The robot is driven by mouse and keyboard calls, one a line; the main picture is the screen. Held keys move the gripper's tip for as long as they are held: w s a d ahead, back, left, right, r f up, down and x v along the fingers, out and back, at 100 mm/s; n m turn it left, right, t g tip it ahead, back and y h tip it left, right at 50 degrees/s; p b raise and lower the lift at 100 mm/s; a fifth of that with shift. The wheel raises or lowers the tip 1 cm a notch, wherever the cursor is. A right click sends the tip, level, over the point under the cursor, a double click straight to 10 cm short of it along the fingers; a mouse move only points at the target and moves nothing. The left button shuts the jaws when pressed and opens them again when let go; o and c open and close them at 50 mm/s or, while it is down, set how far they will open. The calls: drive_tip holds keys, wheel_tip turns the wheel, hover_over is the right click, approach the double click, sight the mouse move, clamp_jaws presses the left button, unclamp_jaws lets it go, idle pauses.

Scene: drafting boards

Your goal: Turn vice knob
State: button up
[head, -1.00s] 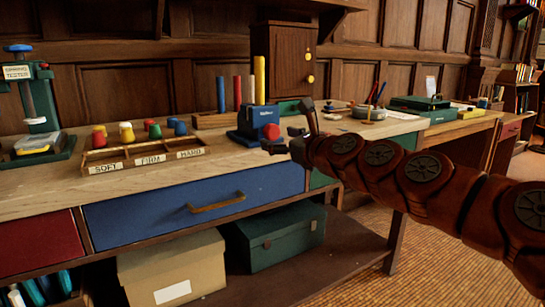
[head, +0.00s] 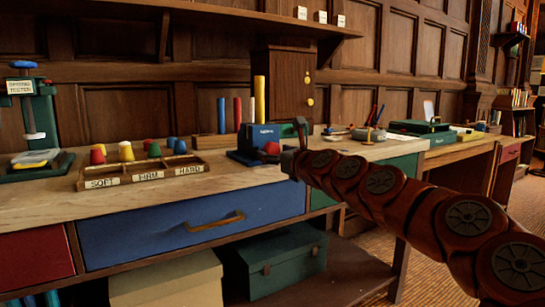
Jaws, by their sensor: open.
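The small blue vice (head: 262,134) stands on the wooden bench top, near its back middle. Its red knob (head: 271,148) is on the vice's front right side and is partly hard to make out beside my gripper. My gripper (head: 291,146) is open, just right of the red knob, with one finger raised above the other. I cannot tell whether a finger touches the knob. My brown jointed arm reaches in from the right.
A spring tester (head: 40,120) stands far left. Coloured rods (head: 259,100) stand behind the vice. A blue drawer (head: 190,221) is below.

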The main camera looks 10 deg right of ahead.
drive_tip(key=shift+w+a, duration=0.2)
drive_tip(key=shift+w, duration=0.3)
drive_tip(key=shift+c, duration=0.4)
drive_tip(key=c, duration=1.1)
drive_tip(key=shift+r, duration=0.1)
